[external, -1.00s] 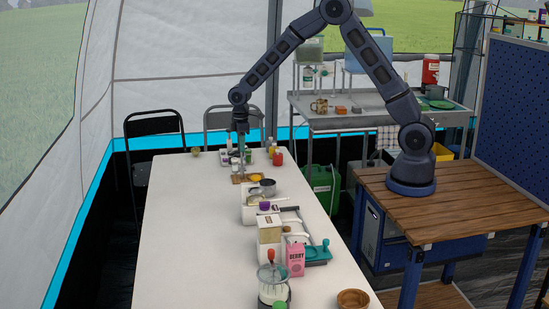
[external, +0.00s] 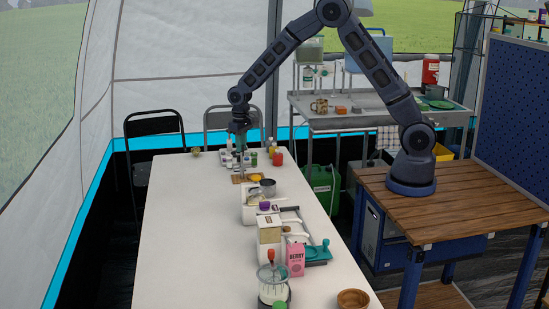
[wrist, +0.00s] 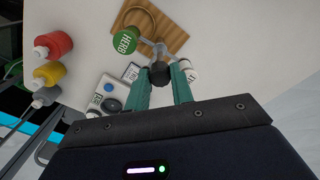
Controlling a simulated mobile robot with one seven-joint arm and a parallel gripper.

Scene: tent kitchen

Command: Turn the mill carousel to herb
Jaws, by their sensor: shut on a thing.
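The mill carousel shows in the wrist view as pale grey arms (wrist: 146,46) carrying several capped parts. A green cap marked HERB (wrist: 127,40) is at its upper left. A white lettered cap (wrist: 189,74) is at the right, partly behind a finger. A dark round cap (wrist: 160,73) sits between my teal fingertips. My gripper (wrist: 161,78) is shut on this dark cap. In the external view my gripper (external: 240,148) reaches down at the table's far end; the carousel is too small there to read.
A wooden board (wrist: 166,22) lies beyond the carousel. A red-and-yellow row of bottles, the red one (wrist: 53,43) nearest the top, stands at the left. A white device with a blue knob (wrist: 112,105) is close by the left finger.

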